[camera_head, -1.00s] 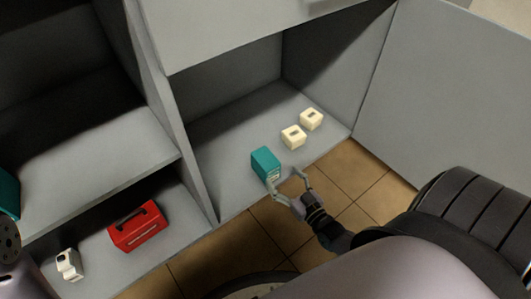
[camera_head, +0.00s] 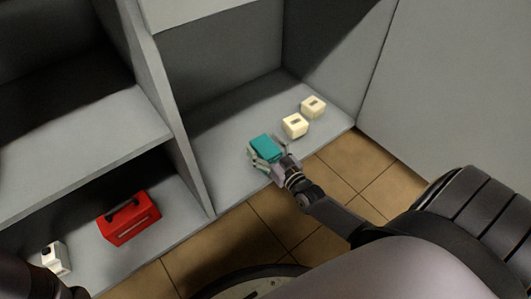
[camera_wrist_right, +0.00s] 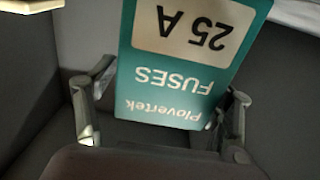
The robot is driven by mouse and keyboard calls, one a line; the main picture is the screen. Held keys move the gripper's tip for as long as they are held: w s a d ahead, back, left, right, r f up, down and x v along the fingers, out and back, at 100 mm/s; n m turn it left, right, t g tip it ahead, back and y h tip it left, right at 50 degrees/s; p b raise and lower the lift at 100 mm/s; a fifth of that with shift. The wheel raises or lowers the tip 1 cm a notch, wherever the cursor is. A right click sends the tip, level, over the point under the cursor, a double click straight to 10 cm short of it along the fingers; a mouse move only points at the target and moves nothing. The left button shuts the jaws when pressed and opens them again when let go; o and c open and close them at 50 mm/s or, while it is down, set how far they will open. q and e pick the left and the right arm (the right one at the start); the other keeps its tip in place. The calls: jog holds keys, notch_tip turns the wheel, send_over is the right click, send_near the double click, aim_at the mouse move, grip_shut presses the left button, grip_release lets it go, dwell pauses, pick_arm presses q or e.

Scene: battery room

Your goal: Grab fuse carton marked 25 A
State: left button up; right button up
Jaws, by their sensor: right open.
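The teal fuse carton (camera_head: 266,147) stands on the cabinet's bottom shelf, near its front edge. In the right wrist view the carton (camera_wrist_right: 180,85) shows a label reading "25 A", "FUSES" and "Plovertek", upside down. My right gripper (camera_head: 265,160) is at the carton with its fingers open, one on each side. In the wrist view the right gripper (camera_wrist_right: 160,125) has its left finger clear of the carton and its right finger close to the carton's edge; I cannot tell if that one touches. My left gripper is not in view.
Two cream boxes, one nearer (camera_head: 294,125) and one farther (camera_head: 313,106), stand right of the carton. A divider (camera_head: 172,110) bounds the bay on the left. A red case (camera_head: 129,218) and a white item (camera_head: 56,259) sit in the left bay.

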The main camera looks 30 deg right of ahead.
jog(key=shift+c, duration=0.4)
jog(key=shift+r, duration=0.1)
jog(key=c, duration=1.6)
